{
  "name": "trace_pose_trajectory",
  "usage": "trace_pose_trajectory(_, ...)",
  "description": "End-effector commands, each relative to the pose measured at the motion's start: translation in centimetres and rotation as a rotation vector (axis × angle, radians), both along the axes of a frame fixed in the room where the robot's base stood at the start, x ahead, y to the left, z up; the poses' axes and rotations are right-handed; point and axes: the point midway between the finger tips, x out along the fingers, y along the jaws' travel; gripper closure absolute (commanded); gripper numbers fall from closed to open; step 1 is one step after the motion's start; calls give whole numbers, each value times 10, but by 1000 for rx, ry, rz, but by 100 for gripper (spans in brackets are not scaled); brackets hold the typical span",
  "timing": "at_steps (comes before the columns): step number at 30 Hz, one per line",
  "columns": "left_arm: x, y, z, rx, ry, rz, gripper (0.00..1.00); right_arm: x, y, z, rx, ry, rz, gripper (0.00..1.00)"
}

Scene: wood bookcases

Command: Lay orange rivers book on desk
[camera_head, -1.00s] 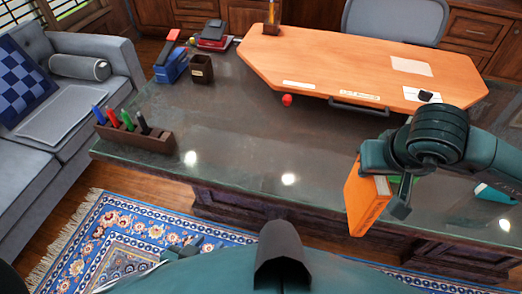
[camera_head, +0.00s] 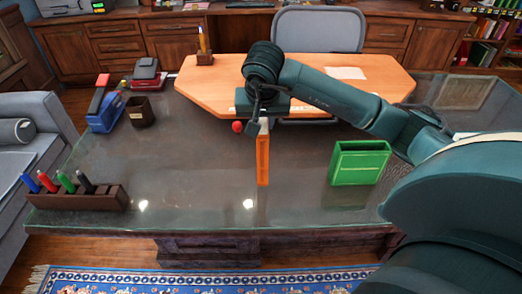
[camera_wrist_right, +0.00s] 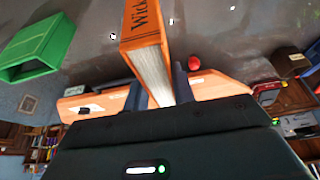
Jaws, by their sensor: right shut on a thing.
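The orange book (camera_head: 262,160) is held upright, edge-on to the head camera, over the middle of the glass-topped desk (camera_head: 200,190). My right gripper (camera_head: 264,122) is above the book and shut on its upper end. In the right wrist view the orange book (camera_wrist_right: 143,25) shows its spine with dark lettering and its white page edges between the fingers (camera_wrist_right: 165,85). I cannot tell whether its lower end touches the glass. My left gripper is not in view.
A green box-like object (camera_head: 358,163) stands on the desk to the right. A marker holder (camera_head: 80,195) is at the front left. The front middle glass is clear.

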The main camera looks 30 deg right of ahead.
Motion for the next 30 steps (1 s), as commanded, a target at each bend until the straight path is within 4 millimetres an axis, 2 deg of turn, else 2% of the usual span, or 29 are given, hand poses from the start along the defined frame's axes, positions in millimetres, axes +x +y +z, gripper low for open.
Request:
trace_pose_trajectory(12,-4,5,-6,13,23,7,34,0,1,-51,1,-3,2,100)
trace_pose_trajectory(26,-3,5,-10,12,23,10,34,1,0,-61,-1,-7,3,100)
trace_pose_trajectory(27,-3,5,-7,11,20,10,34,0,1,-61,0,-3,4,72)
trace_pose_trajectory(30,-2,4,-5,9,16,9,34,0,1,-60,-1,-3,4,64)
